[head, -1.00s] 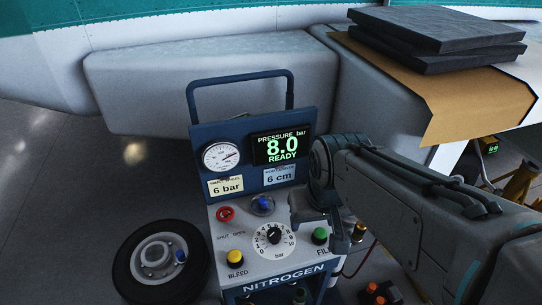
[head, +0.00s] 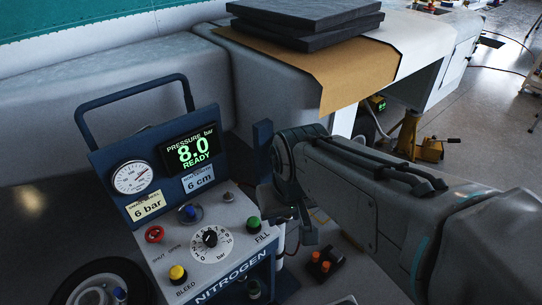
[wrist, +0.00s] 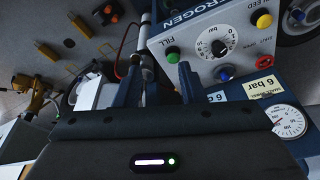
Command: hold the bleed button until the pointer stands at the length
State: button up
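The yellow BLEED button (head: 177,273) is on the lower front of the nitrogen cart's sloped panel (head: 180,250); it also shows in the wrist view (wrist: 264,21). Nothing touches it. The cart's screen (head: 192,152) reads 8.0 bar, READY. A round dial gauge (head: 132,177) has a needle too small to read exactly. A yellow label (head: 147,206) says 6 bar and a pale blue label (head: 199,179) says 6 cm. I cannot make out a length scale with a pointer. My gripper (wrist: 160,80) is open and empty, beside the panel's FILL side, away from BLEED.
The panel also has a green FILL button (head: 254,224), a black bar knob (head: 210,238), a red knob (head: 155,234) and a blue one (head: 190,212). A wheel (head: 100,285) lies left of the cart. Dark pads (head: 305,18) rest above right. A yellow jack (head: 410,135) stands behind.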

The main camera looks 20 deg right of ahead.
aim_at(175, 272)
jog(key=z, duration=1.5)
jog(key=k, duration=1)
jog(key=u, duration=1.6)
jog(key=i, duration=0.5)
